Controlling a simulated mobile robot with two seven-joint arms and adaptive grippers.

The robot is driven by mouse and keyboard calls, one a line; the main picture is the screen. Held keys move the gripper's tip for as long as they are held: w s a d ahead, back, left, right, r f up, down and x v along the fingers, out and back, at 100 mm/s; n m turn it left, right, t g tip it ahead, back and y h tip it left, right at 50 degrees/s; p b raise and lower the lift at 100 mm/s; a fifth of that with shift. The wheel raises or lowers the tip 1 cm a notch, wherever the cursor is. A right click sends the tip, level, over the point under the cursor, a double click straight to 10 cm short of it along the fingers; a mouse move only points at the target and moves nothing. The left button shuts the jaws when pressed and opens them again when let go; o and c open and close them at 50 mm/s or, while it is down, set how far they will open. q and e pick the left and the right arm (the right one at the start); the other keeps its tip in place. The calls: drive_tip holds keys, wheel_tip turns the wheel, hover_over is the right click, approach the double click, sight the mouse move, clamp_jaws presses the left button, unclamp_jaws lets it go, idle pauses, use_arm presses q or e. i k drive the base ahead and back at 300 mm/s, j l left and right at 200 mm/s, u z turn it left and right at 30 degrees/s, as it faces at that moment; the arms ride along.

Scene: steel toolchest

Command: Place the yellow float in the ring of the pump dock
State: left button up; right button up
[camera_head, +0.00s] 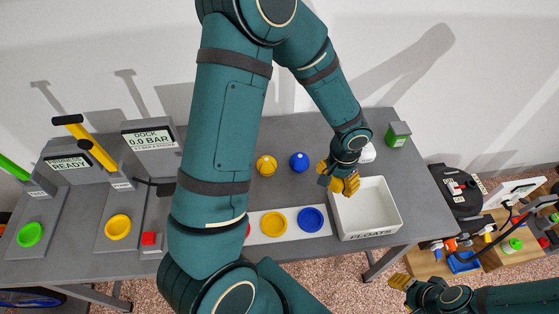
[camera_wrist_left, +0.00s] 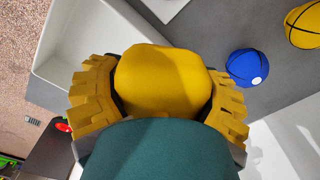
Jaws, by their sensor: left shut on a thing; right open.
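My left gripper (camera_head: 343,182) is shut on a yellow float (camera_wrist_left: 160,78), which fills the space between its fingers in the left wrist view. It is by the left side of the white FLOATS box (camera_head: 388,226); in the head view the held float is hard to tell from the yellow fingers. A second yellow float (camera_head: 266,166) stands on the table beside a blue float (camera_head: 299,162). The dock sign (camera_head: 150,138) reads 0.0 BAR. A yellow ring (camera_head: 118,227) lies on the left part of the table, before a yellow lever. My right gripper (camera_head: 401,282) is open at lower right.
A white strip (camera_head: 255,232) holds yellow and blue rings, with a red one mostly hidden by my left arm. A red button (camera_head: 149,239) is right of the yellow ring. A green ring (camera_head: 30,234) lies far left.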

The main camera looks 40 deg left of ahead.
sight(120, 228)
drive_tip(key=k+u, duration=0.2)
drive_tip(key=k, duration=0.3)
drive_tip(key=k+j+u, duration=0.1)
drive_tip(key=k+j, duration=0.15)
drive_tip(key=k+j+u, duration=0.1)
drive_tip(key=j, duration=0.35)
drive_tip(key=j+u, duration=0.2)
drive_tip(key=j, duration=0.45)
drive_tip(key=k, duration=0.05)
